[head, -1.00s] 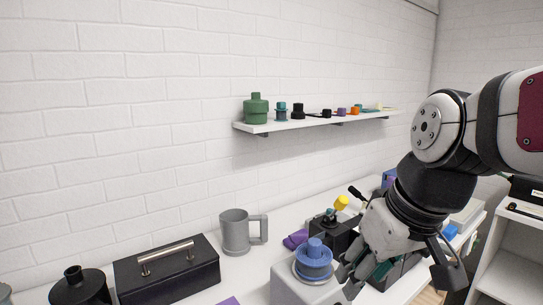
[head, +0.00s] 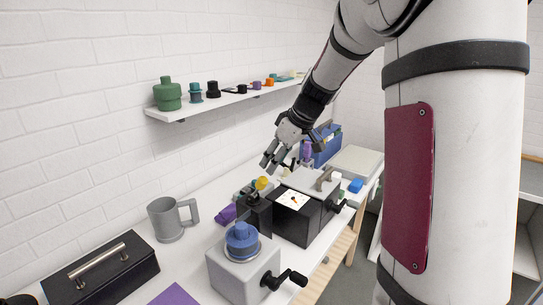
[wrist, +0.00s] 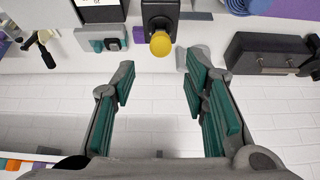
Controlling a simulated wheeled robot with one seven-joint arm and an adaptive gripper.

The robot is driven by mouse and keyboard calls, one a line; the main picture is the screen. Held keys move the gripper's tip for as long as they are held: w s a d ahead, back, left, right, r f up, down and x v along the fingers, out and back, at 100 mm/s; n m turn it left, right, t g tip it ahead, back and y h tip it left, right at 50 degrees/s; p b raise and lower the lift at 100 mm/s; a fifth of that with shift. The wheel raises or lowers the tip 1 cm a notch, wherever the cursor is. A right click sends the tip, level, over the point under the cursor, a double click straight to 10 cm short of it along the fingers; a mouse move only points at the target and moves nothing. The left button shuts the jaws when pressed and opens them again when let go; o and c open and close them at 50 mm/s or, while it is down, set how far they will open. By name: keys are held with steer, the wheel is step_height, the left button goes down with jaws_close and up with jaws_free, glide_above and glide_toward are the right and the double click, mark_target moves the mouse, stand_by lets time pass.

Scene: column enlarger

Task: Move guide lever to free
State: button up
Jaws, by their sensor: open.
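My gripper (head: 271,160) is open and empty, above the far side of the bench near the wall. Its teal-padded fingers (wrist: 160,85) are spread wide in the wrist view. A yellow knob (head: 262,182) sits on a black block (head: 256,216); the knob shows between and beyond the fingertips in the wrist view (wrist: 160,43). A small black-tipped lever (wrist: 46,55) stands at the wrist view's upper left, clear of the fingers. I cannot tell whether it is the guide lever, and no free mark is readable.
A black box with a lit top (head: 297,202) and a grey housing with a blue stepped knob and black crank (head: 290,279) stand in front. A grey mug (head: 169,220) and black case (head: 100,272) are left. A shelf (head: 220,102) with bottles and caps hangs behind.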

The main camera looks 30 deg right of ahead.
mark_target(264, 179)
steer(key=shift+b+x, duration=1.85)
steer(key=shift+x, duration=1.85)
steer(key=shift+f, duration=0.15)
steer(key=shift+w+a+f, duration=0.1)
steer(key=shift+f, duration=0.05)
steer(key=shift+c, duration=0.6)
